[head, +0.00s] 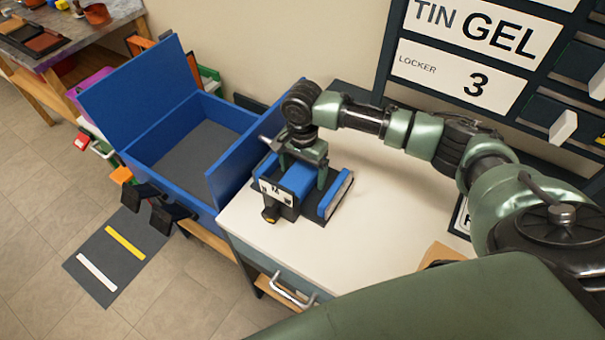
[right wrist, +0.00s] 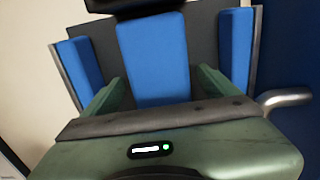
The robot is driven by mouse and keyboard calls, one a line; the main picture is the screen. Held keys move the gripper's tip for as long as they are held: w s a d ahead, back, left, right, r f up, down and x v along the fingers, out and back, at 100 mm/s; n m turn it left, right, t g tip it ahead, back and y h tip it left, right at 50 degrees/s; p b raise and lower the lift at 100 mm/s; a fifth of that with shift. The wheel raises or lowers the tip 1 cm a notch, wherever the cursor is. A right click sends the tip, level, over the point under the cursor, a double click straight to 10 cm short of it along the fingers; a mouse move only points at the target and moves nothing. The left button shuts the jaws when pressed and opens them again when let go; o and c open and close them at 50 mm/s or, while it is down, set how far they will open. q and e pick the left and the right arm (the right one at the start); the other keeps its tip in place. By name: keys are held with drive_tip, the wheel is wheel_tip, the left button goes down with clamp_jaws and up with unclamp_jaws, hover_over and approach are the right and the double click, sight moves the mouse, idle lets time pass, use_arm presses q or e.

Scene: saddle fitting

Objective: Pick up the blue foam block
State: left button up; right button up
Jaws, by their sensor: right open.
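The blue foam block (head: 297,179) sits in a dark holder (head: 313,212) on the pale worktop, in the head view. My right gripper (head: 303,172) is over it, pointing down, with one finger on each side of the block. In the right wrist view the block (right wrist: 154,60) lies between the two green fingers of the open gripper (right wrist: 158,88). I cannot tell whether the fingers touch it. Blue side pads of the holder stand left (right wrist: 80,65) and right (right wrist: 237,45) of the block. My left gripper is not in view.
A large open blue box (head: 160,165) with a raised lid stands just left of the holder. A dark drawer cabinet (head: 470,85) rises behind. A drawer handle (head: 290,292) sticks out at the front.

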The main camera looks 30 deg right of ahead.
drive_tip(key=shift+f, duration=0.5)
drive_tip(key=c, duration=1.5)
drive_tip(key=shift+o, duration=0.2)
drive_tip(key=shift+r, duration=0.15)
